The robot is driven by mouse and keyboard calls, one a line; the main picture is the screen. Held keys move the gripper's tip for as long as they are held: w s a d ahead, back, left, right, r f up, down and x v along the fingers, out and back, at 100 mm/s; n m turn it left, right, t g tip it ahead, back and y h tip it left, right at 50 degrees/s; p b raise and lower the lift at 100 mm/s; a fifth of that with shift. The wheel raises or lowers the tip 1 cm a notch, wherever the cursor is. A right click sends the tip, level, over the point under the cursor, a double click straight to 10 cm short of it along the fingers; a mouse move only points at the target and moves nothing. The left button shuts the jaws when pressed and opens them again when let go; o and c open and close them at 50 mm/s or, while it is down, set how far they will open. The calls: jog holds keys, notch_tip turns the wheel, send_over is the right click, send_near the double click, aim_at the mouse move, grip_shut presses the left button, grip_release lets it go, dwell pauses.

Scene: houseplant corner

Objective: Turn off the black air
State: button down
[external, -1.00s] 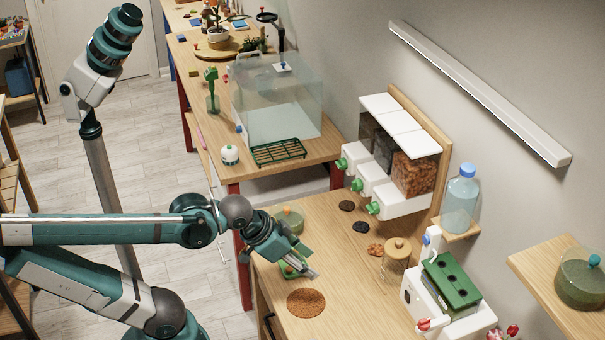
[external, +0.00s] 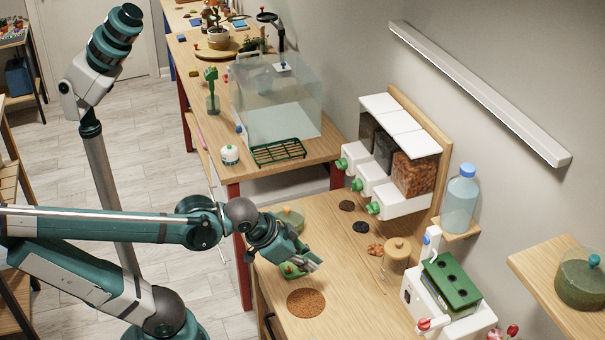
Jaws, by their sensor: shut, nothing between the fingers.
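I cannot pick out a black air device with certainty. A wall-side dispenser (external: 408,205) has three white-lidded bins, and the middle bin (external: 383,152) holds black material. Each bin has a white spout with a green knob; the front knob (external: 373,208) is nearest my arm. My gripper (external: 316,264) is shut and empty, low over the wooden counter, left of and in front of the dispenser and apart from it. A small green object with a red part (external: 292,272) shows beside the gripper, partly hidden by it.
A brown round mat (external: 306,302) lies in front of my gripper. A white machine with a green top (external: 447,285), a lidded jar (external: 397,256) and a blue-capped bottle (external: 461,200) stand right. A glass tank (external: 280,100) stands behind.

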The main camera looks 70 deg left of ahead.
aim_at(407, 297)
jog(key=w+d+f+m+t+p, duration=0.3)
jog(key=w+d+m+p, duration=0.3)
jog(key=d+m, duration=0.8)
jog(key=shift+w+f+m+p, duration=0.4)
jog(key=shift+w+m, duration=1)
jog(key=shift+w, duration=0.4)
jog(key=shift+w+f, duration=0.1)
jog(key=shift+f, duration=0.05)
jog(key=shift+b+x, duration=1.65)
jog(key=shift+x, duration=3.2)
jog(key=w, duration=0.3)
jog(key=shift+w+d, duration=0.1)
jog(key=shift+w, duration=0.1)
jog(key=shift+w+r+b, duration=0.25)
jog(key=shift+w+b, duration=0.05)
jog(key=shift+w, duration=0.1)
